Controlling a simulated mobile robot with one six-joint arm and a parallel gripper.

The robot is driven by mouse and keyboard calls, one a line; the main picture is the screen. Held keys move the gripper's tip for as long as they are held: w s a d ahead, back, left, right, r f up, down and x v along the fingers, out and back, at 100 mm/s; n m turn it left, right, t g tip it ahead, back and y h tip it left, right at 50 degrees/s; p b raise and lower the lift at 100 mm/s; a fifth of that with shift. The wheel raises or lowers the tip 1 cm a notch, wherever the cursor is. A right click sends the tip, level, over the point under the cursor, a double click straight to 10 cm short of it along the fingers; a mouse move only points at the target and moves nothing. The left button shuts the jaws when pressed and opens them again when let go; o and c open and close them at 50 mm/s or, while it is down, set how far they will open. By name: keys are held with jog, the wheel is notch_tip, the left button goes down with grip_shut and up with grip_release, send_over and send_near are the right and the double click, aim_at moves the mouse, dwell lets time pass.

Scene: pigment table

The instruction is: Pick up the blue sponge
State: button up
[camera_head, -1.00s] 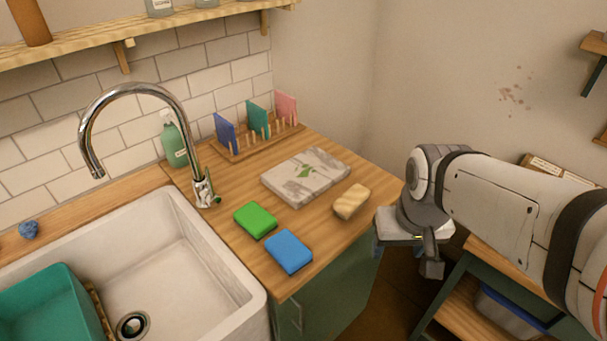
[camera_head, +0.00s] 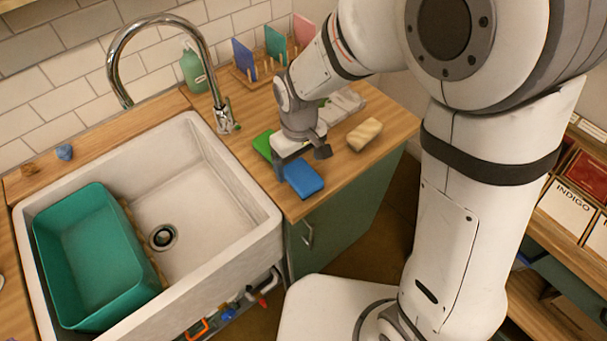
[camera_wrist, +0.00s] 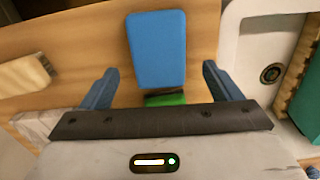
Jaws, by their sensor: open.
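The blue sponge (camera_head: 303,178) lies flat on the wooden counter near its front edge. In the wrist view the blue sponge (camera_wrist: 157,48) is ahead of my gripper (camera_wrist: 160,85), roughly centred between the two spread fingers. My gripper (camera_head: 281,172) is open and empty, above the counter beside the blue sponge in the head view. I cannot tell its exact height. The green sponge (camera_head: 263,146) lies just behind the blue one, partly hidden by my gripper. It also shows in the wrist view (camera_wrist: 165,99), between the fingers and nearer my wrist.
A beige sponge (camera_head: 364,134) lies to the right of the blue sponge. A folded cloth (camera_head: 345,103) is partly hidden behind my arm. The white sink (camera_head: 205,190), with a teal basin (camera_head: 85,255), is to the left. A rack (camera_head: 256,78) with coloured boards stands at the back.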

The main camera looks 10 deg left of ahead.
aim_at(300, 173)
jog(key=shift+d+f, duration=0.1)
jog(key=shift+f, duration=1.75)
jog(key=shift+c, duration=0.6)
jog(key=c, duration=0.9)
